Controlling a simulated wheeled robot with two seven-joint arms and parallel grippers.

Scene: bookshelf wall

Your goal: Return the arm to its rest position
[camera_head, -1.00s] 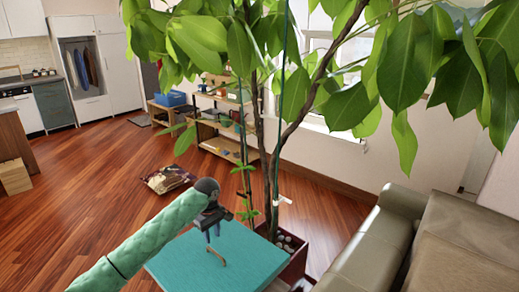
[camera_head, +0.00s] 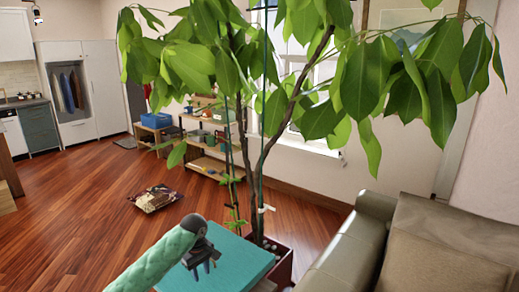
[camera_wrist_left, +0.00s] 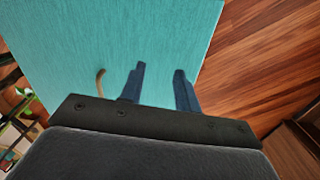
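My left arm, in a green quilted sleeve, comes in from the bottom left of the head view. Its left gripper (camera_head: 203,270) hangs over a teal flat-topped surface (camera_head: 243,262). In the left wrist view the two blue fingers (camera_wrist_left: 158,85) stand apart with nothing between them, above the teal top (camera_wrist_left: 60,45). A thin tan curved piece (camera_wrist_left: 101,82) shows against the teal top, left of the fingers. My right gripper is in neither view.
A tall leafy plant (camera_head: 300,60) stands in a dark red planter (camera_head: 281,265) just behind the teal top. A grey-green sofa (camera_head: 350,235) is at the right. A low shelf (camera_head: 210,163) stands farther back. A patterned bag-like item (camera_head: 155,198) lies on open wooden floor.

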